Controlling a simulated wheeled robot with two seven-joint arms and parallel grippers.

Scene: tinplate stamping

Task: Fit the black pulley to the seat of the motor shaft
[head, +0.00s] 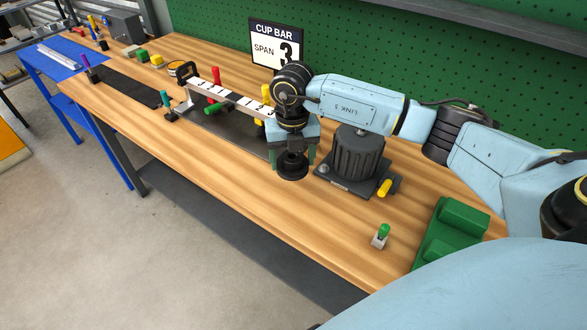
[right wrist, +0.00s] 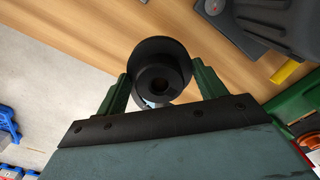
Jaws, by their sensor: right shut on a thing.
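The black pulley (head: 291,166) hangs below my right gripper (head: 293,150), which is shut on it, above the bench near its front edge. In the right wrist view the pulley (right wrist: 148,52) sits between the two green fingers of the gripper (right wrist: 161,84), its dark bore facing the camera. The dark grey ribbed motor (head: 358,156) stands on a dark base plate just right of the gripper, apart from the pulley. Part of the motor (right wrist: 290,22) shows at the upper right of the wrist view. My left gripper is not in view.
A yellow handle (head: 384,188) sticks out by the motor. A green-topped toggle (head: 381,232) and a green block (head: 450,232) lie to the right. A white bar rig (head: 230,98) with red and yellow clamps stands left. The front bench strip is clear.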

